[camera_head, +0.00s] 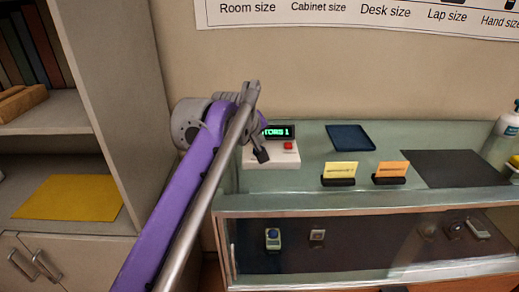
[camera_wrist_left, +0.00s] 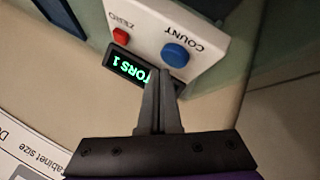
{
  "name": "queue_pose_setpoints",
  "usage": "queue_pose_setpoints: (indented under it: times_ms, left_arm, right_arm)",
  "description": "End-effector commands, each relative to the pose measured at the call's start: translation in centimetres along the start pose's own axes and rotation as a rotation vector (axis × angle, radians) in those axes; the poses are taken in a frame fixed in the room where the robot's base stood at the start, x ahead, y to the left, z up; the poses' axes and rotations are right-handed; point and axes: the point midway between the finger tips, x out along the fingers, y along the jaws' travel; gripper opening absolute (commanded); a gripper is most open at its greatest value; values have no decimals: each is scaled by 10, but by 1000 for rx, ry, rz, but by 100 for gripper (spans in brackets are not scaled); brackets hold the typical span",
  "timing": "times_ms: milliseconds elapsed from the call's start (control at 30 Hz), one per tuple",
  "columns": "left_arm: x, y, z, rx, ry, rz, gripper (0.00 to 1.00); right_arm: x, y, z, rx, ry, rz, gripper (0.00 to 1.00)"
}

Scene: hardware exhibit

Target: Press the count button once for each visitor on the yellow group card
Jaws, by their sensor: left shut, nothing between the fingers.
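A white counter box (camera_head: 283,159) stands at the left end of the glass-topped display case. Its green display (camera_head: 280,132) ends in "TORS 1", the front of the word hidden. The left wrist view shows its blue COUNT button (camera_wrist_left: 176,54) and red ZERO button (camera_wrist_left: 121,36). My left gripper (camera_head: 261,155) is shut and empty, over the box's left side; in the wrist view its fingertips (camera_wrist_left: 160,74) overlap the display, beside the blue button; contact cannot be told. The yellow group card (camera_head: 341,168) stands in a black holder; its marks are too small to read.
An orange card (camera_head: 391,169) stands right of the yellow one. A dark blue pad (camera_head: 350,137) and a dark mat (camera_head: 455,169) lie on the case top. A pump bottle (camera_head: 501,140) stands far right. A grey shelf unit (camera_head: 110,100) stands left.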

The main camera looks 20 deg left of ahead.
Motion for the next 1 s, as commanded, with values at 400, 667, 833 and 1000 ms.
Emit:
queue_pose_setpoints:
  times_ms: [400, 667, 833, 1000]
  left_arm:
    - [4, -3, 3, 0, 0, 0, 0]
    - [6, -4, 4, 0, 0, 0, 0]
    - [6, -4, 4, 0, 0, 0, 0]
    - [7, -5, 5, 0, 0, 0, 0]
  right_arm:
    - [0, 0, 0, 0, 0, 0, 50]
    - [0, 0, 0, 0, 0, 0, 50]
    - [0, 0, 0, 0, 0, 0, 50]
    - [1, 0, 0, 0, 0, 0, 50]
